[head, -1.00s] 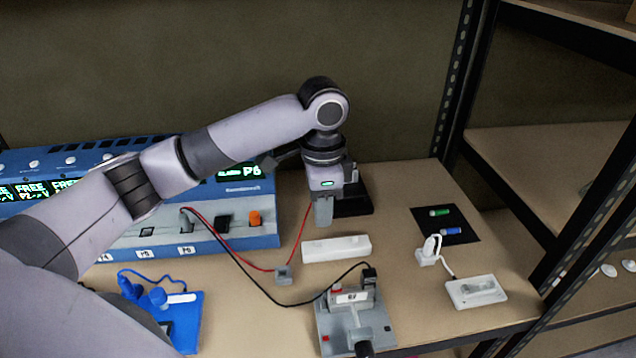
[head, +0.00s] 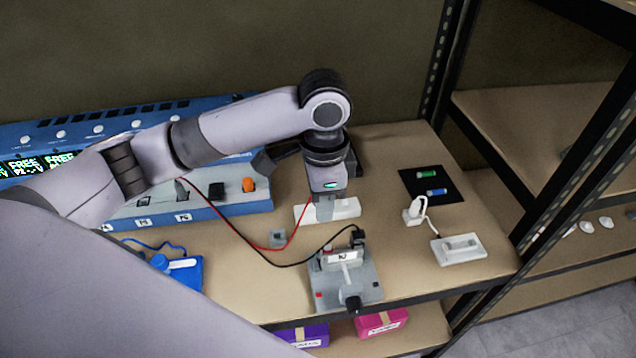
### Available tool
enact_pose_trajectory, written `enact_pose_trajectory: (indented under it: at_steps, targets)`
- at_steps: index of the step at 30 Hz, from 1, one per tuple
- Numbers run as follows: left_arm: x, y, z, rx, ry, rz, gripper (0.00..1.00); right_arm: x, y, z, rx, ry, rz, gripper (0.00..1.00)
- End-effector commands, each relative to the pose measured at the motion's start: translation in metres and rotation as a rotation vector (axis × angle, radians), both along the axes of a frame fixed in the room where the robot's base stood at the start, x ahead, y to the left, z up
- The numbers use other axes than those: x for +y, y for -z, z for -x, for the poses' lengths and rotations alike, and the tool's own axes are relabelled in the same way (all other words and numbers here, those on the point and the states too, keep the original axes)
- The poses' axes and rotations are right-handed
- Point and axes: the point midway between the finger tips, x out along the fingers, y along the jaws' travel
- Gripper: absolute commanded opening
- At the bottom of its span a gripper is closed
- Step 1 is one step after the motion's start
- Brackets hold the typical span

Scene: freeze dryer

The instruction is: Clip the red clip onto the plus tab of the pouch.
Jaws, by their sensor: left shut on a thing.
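My left gripper (head: 324,212) points down, shut, behind the grey fixture (head: 365,290) and above it, in front of a white bar. A red lead (head: 298,232) runs up to its fingers; the red clip at the lead's end is hidden by them. The pouch (head: 343,257) stands in the fixture with a white label on it. A black clip (head: 358,236) on a black lead sits at the right side of the pouch top. The plus tab is too small to make out clearly. The gripper looks apart from the pouch. My right gripper is out of view.
A white bar (head: 346,209) lies behind the fixture. A small grey block (head: 278,237) lies to its left by the red lead. The blue charger (head: 225,200) is at the back left. A black mat (head: 428,184) and a white box (head: 458,249) are at right.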

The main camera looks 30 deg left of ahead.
Motion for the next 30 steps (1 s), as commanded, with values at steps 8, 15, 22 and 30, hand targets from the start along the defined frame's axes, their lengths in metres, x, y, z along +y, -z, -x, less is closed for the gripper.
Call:
enact_pose_trajectory:
  at_steps: [8, 15, 22, 30]
  targets:
    - [-0.014, 0.000, 0.016, -0.001, 0.001, 0.001, 0.00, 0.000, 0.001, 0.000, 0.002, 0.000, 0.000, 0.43]
    - [-0.014, 0.000, 0.016, 0.000, 0.001, 0.000, 0.00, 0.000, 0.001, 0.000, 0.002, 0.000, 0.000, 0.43]
    - [-0.015, 0.000, 0.015, -0.001, 0.113, 0.000, 0.00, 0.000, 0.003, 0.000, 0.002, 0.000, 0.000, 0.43]
    - [-0.016, 0.000, 0.013, -0.004, 0.524, -0.001, 0.00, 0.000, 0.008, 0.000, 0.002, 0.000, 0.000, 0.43]
